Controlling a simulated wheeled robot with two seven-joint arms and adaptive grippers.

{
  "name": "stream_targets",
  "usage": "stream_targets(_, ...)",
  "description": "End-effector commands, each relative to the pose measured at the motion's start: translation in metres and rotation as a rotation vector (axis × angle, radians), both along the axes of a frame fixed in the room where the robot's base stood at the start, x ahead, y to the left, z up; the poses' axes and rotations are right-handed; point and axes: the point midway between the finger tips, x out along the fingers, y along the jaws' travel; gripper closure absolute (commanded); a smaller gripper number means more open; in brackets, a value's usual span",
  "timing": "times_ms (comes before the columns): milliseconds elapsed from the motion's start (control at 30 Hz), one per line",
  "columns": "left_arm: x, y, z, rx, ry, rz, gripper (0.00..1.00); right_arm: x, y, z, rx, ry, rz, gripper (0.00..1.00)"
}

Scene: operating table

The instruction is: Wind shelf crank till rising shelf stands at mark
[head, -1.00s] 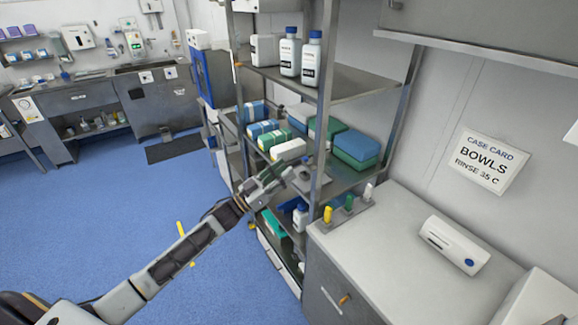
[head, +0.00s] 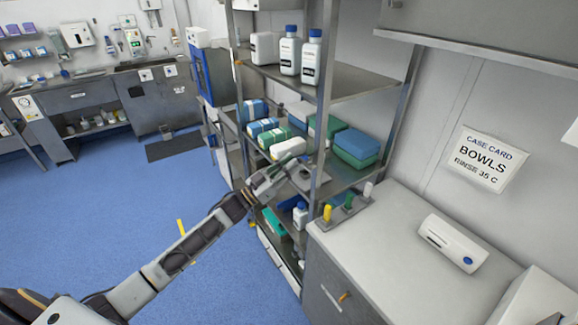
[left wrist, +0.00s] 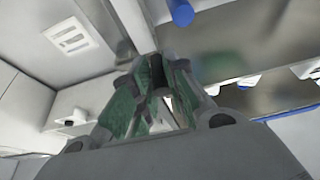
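The open metal shelf unit (head: 325,130) stands in the middle of the head view. Its middle shelf (head: 335,180) bears blue, green and white packs. A small grey fitting with a dark part (head: 303,177), possibly the crank, shows by the front post. My left gripper (head: 283,173) is right beside this fitting, at the shelf's front edge. In the left wrist view, its green-padded fingers (left wrist: 163,72) come close together around or before something dark. I cannot tell whether they grip it. I cannot make out the height mark. My right gripper is not in view.
White bottles (head: 290,55) stand on the upper shelf. A grey counter (head: 400,260) at right holds a white device (head: 453,243) and a rack of coloured handles (head: 348,203). A sign (head: 485,160) hangs on the wall.

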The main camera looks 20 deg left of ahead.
Motion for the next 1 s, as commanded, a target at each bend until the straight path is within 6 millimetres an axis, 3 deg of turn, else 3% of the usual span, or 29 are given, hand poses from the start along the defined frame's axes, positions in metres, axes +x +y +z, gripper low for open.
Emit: stream_targets(1000,0.0002,0.0008,0.006,0.084,-0.068,0.0,1.0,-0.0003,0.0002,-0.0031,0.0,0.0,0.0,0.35)
